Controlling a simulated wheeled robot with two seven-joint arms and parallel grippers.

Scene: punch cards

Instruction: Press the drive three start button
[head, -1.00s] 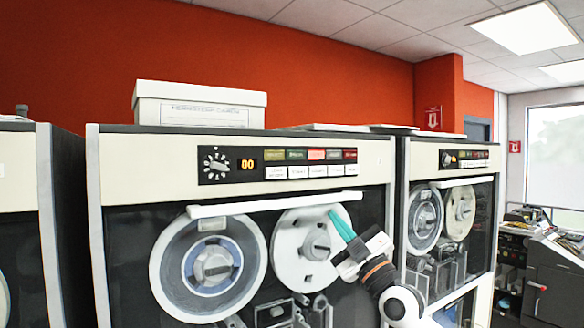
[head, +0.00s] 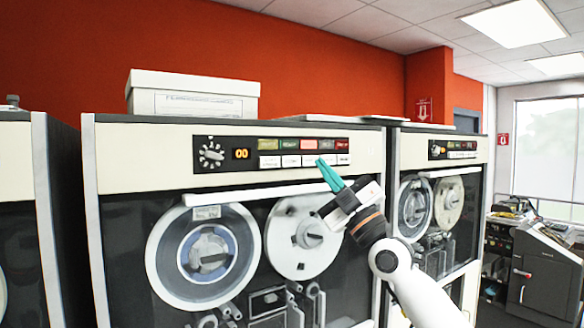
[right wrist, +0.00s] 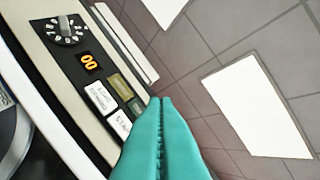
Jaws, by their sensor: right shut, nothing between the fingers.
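The large tape drive's control panel (head: 272,154) has a dial (head: 211,153), an orange "00" display (head: 241,153), a row of coloured lamps and a lower row of white buttons (head: 290,161). In the right wrist view, a white button labelled START (right wrist: 122,123) sits beside one labelled LOAD REWIND (right wrist: 102,97). My right gripper (head: 322,162) has teal fingers shut and empty, with tips overlapping the lower button row in the head view. In the wrist view the fingers (right wrist: 160,102) hide the buttons beyond START. Contact cannot be told. My left gripper is not in view.
A second tape drive with its own panel (head: 453,149) stands to the right, and part of another cabinet (head: 17,160) at the left. A white box (head: 192,94) rests on top of the large drive. A white handle bar (head: 255,193) runs below the panel.

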